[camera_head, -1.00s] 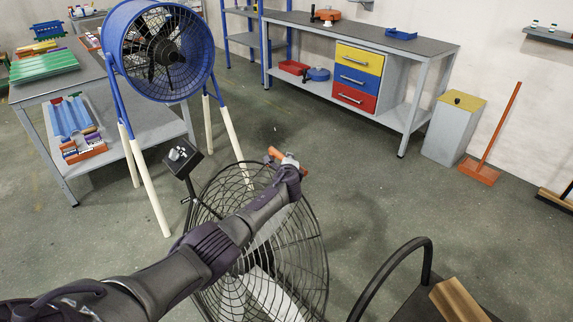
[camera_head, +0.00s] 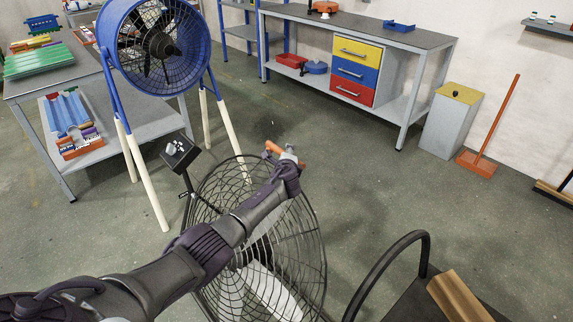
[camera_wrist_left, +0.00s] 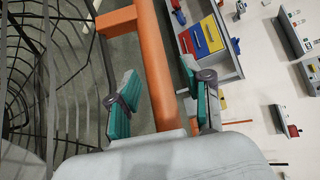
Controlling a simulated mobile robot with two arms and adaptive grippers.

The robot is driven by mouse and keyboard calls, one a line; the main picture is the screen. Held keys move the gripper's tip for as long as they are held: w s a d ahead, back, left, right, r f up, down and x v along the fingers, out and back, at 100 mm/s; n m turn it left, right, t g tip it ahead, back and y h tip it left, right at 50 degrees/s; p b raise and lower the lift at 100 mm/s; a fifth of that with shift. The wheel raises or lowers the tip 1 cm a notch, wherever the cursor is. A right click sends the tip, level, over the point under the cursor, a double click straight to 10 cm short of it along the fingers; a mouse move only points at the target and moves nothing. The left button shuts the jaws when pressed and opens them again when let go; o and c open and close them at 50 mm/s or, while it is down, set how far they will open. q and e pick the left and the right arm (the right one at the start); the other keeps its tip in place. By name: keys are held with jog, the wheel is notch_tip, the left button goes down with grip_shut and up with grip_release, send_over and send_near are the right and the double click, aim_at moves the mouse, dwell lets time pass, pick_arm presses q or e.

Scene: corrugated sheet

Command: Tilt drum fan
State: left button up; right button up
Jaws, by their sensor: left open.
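A black wire-caged fan (camera_head: 310,232) stands at lower center in the head view, partly hidden behind my left arm. Its cage also shows at the left of the wrist view (camera_wrist_left: 28,75). My left gripper (camera_head: 284,152) is at the cage's upper right edge. In the wrist view the teal fingers of my left gripper (camera_wrist_left: 160,80) are apart, one on each side of an orange bar (camera_wrist_left: 153,55). The bar seems to be the orange piece (camera_head: 272,147) by the cage top. A blue drum-shaped fan (camera_head: 127,50) stands behind on blue and cream legs. My right gripper is out of view.
A workbench (camera_head: 400,38) with yellow, blue and red drawers is at the back. A black curved rail (camera_head: 372,270) is at lower right. Floor between fan and bench is clear.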

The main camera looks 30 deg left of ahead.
pick_arm(q)
jog(key=v, duration=1.1)
jog(key=shift+r, duration=0.1)
